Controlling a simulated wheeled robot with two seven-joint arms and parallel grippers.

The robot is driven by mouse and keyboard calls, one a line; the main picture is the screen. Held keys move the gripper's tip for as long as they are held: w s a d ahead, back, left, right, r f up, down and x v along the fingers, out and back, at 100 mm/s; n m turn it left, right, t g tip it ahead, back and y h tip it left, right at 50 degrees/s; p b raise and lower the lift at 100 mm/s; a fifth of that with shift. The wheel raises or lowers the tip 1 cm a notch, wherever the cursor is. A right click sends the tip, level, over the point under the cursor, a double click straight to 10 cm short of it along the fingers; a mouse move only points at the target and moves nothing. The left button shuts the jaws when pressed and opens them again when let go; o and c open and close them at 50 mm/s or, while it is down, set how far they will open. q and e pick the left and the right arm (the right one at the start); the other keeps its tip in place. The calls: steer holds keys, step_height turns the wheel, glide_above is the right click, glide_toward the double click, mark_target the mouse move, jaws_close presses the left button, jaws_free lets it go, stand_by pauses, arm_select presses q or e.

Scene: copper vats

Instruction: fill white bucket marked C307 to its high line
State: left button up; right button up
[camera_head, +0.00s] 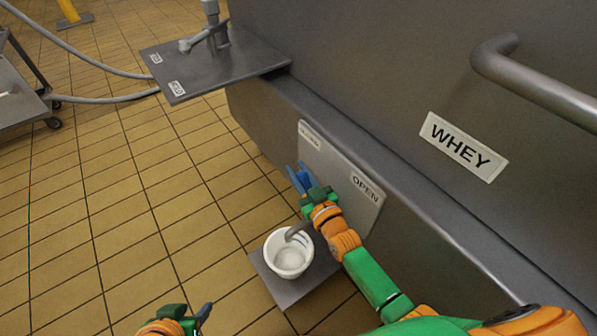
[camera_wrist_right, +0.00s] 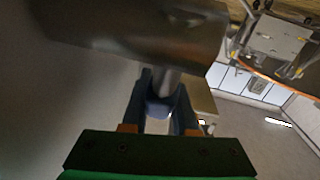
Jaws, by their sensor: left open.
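A white bucket (camera_head: 289,261) stands upright on a small grey shelf (camera_head: 296,289) at the foot of the vat. Its C307 mark is not readable; dark lines show on its inner wall. A grey spout (camera_head: 298,230) points into it from above; I cannot make out flow or fill level. My right gripper (camera_head: 299,178) is in front of a plate labelled OPEN (camera_head: 366,188). In the right wrist view its fingers lie either side of a grey rod (camera_wrist_right: 165,84); contact is unclear. My left gripper (camera_head: 186,317) is open at the bottom edge, left of the bucket.
The steel vat wall (camera_head: 370,60) carries a WHEY sign (camera_head: 463,147) and a thick bar handle (camera_head: 535,88). A grey ledge with a tap-like fitting (camera_head: 212,62) juts out at upper left, with hoses (camera_head: 100,98) beyond. The tiled floor (camera_head: 130,220) at left is clear.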

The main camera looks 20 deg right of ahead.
jaws_close()
stand_by(1.2)
